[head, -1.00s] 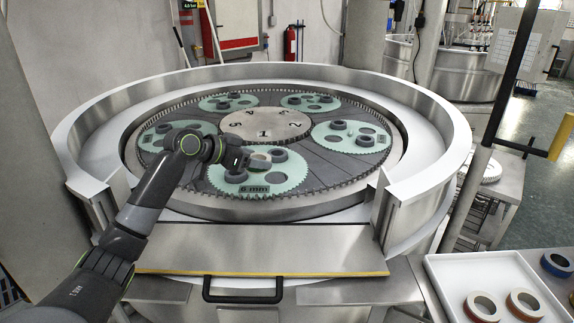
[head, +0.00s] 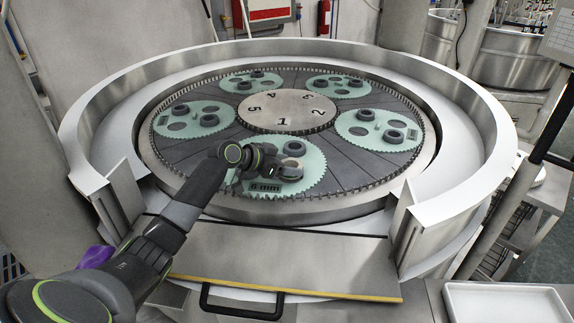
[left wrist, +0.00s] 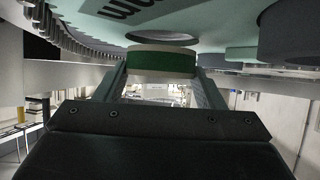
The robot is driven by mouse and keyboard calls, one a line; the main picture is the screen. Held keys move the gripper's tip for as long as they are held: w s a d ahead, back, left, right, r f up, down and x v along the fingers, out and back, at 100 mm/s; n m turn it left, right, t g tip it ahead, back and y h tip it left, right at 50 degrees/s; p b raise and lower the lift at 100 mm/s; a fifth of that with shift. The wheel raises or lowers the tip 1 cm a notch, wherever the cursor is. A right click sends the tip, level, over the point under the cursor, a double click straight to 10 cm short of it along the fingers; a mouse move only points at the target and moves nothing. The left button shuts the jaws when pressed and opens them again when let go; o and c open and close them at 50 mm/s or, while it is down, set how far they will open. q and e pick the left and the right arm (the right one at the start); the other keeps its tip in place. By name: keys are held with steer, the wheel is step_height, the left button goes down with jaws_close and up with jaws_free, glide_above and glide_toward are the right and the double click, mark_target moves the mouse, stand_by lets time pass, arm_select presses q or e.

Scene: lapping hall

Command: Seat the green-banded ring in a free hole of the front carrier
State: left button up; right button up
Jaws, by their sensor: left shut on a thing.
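The green-banded ring (left wrist: 162,62) is between the two fingers of my left gripper (left wrist: 165,85) in the left wrist view, its green band facing the camera. In the head view my left gripper (head: 274,169) is over the front carrier (head: 311,180), the pale green toothed disc marked "6 mm". The ring (head: 292,168) shows there as a pale ring at the fingertips. My right gripper is out of view.
Dark rings (head: 294,148) sit on the front carrier behind the held ring. Other carriers (head: 380,130) surround the numbered centre disc (head: 287,110). A high metal rim (head: 470,105) encloses the machine, open at the front. A white tray (head: 505,318) shows at lower right.

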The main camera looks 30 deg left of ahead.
arm_select(q)
steer(key=shift+f, duration=0.75)
steer(key=o, duration=0.7)
steer(key=shift+f, duration=0.1)
steer(key=o, duration=0.5)
steer(key=shift+s, duration=0.1)
steer(key=shift+c, duration=0.2)
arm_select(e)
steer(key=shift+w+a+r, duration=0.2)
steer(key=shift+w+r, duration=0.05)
arm_select(q)
steer(key=shift+r, duration=0.2)
steer(key=shift+s+a, duration=0.15)
steer(key=shift+a, duration=0.05)
steer(key=b+v, duration=0.3)
steer(key=v, duration=0.7)
steer(key=shift+s, duration=0.1)
steer(key=shift+s+a+r+b, duration=0.3)
steer(key=shift+s+r, duration=0.1)
steer(key=shift+s, duration=0.15)
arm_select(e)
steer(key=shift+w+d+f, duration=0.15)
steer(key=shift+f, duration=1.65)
